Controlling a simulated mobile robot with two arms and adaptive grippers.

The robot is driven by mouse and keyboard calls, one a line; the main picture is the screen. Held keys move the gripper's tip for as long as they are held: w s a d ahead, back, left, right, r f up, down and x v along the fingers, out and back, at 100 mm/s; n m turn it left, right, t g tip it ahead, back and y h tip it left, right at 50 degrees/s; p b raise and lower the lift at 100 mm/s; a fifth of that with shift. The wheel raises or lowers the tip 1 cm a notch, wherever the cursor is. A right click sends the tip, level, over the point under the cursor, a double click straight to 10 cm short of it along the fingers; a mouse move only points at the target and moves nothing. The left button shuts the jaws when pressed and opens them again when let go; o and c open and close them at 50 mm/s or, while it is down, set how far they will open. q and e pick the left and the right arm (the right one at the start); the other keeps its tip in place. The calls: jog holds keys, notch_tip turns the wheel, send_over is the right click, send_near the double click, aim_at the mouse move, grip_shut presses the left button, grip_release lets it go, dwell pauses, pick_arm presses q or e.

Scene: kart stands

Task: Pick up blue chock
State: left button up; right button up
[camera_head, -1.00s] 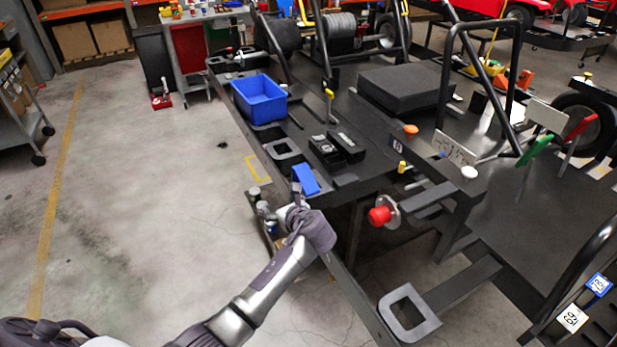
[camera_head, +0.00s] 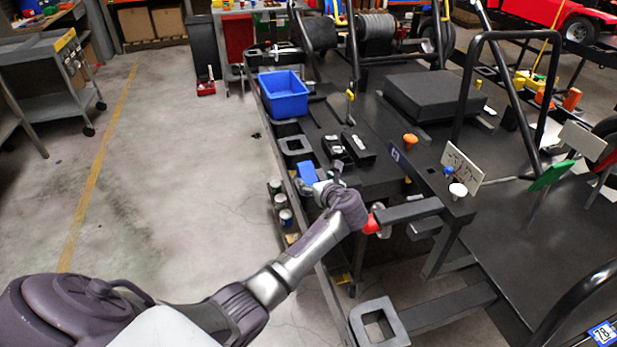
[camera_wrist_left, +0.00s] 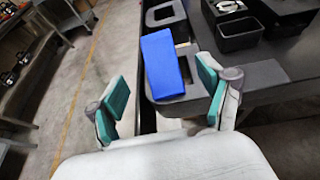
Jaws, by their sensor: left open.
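The blue chock (camera_head: 308,172) lies on the black bench top near its left edge, partly hidden behind my left gripper in the head view. In the left wrist view the chock (camera_wrist_left: 162,64) is a bright blue block lying just beyond the fingertips. My left gripper (camera_head: 325,187) is at the chock's near end. In the left wrist view its two teal-padded fingers (camera_wrist_left: 162,100) are spread wide with nothing between them, and the chock sits ahead, nearer the right finger. My right gripper is not in view.
A blue bin (camera_head: 283,95) stands farther back on the bench. Black open boxes (camera_head: 347,147) sit right of the chock. A red knob (camera_head: 371,224) is close to my left wrist. Cans (camera_head: 281,209) stand below the bench's left edge.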

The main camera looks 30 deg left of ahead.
aim_at(308, 172)
pick_arm(q)
jog(key=shift+x, duration=0.8)
jog(key=shift+w+a+f, duration=0.15)
jog(key=shift+w+f, duration=0.05)
jog(key=shift+w, duration=0.1)
jog(key=shift+w+a+f, duration=0.1)
jog(key=shift+w+a, duration=0.2)
jog(key=shift+a, duration=0.05)
jog(key=x, duration=0.3)
jog(key=shift+a, duration=0.45)
jog(key=shift+w+a+f, duration=0.25)
jog(key=shift+w+a, duration=0.05)
jog(key=shift+w, duration=0.05)
jog(key=c, duration=1.3)
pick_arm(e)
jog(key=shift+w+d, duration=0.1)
pick_arm(q)
jog(key=shift+r, duration=0.1)
